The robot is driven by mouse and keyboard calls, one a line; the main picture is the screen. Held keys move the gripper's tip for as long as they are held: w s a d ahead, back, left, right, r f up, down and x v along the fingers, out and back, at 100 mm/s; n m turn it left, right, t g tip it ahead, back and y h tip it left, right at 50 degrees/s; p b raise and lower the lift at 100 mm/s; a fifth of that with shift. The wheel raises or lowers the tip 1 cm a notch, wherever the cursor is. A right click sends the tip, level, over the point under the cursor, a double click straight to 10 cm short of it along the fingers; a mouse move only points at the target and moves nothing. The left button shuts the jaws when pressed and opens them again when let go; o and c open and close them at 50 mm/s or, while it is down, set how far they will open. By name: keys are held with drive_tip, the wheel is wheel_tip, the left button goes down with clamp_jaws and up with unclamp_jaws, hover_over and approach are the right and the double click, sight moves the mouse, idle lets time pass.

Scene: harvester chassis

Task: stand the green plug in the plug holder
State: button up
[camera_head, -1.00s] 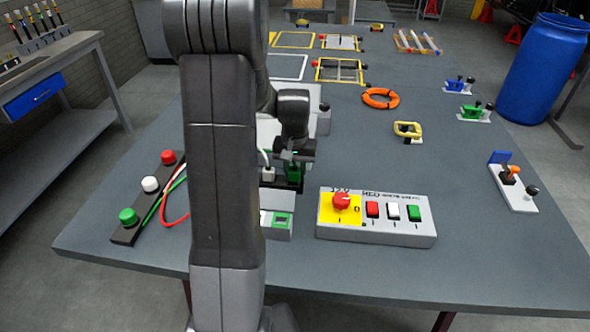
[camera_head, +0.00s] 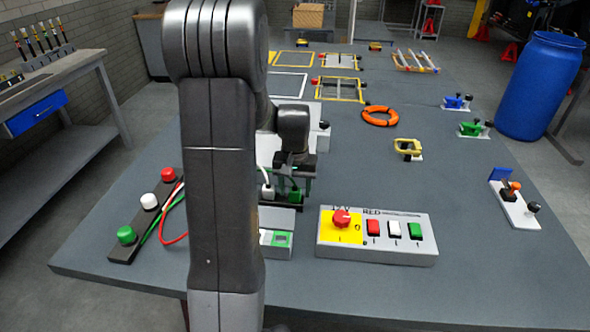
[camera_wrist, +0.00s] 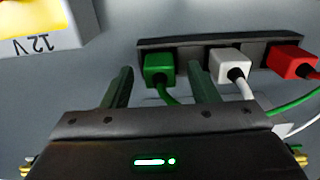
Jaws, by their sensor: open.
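The plug holder (camera_wrist: 195,45) is a dark bar with the green plug (camera_wrist: 158,68) at its left end in the wrist view. The green plug stands in the holder, with its cable coming out of it. A white plug (camera_wrist: 230,65) and a red plug (camera_wrist: 291,60) sit in the same bar. My gripper (camera_wrist: 161,70) is open, its two fingers apart on either side of the green plug. In the head view, my gripper (camera_head: 293,172) is above the green plug (camera_head: 296,196), and my arm hides part of the holder.
A control box (camera_head: 376,236) with a red knob stands right of the holder. A dark strip (camera_head: 137,232) with red, white and green caps lies at left. An orange ring (camera_head: 380,116) and a yellow handle (camera_head: 407,150) lie farther back. The table's right middle is mostly clear.

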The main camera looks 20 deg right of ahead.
wheel_tip(320, 180, up, 13)
drive_tip(key=shift+f, duration=0.2)
drive_tip(key=shift+f, duration=0.15)
idle(0.7)
wheel_tip(320, 180, down, 13)
drive_tip(key=shift+f, duration=0.15)
drive_tip(key=shift+r+p, duration=0.55)
drive_tip(key=shift+p, duration=0.05)
drive_tip(key=shift+r, duration=0.4)
drive_tip(key=shift+f, duration=0.2)
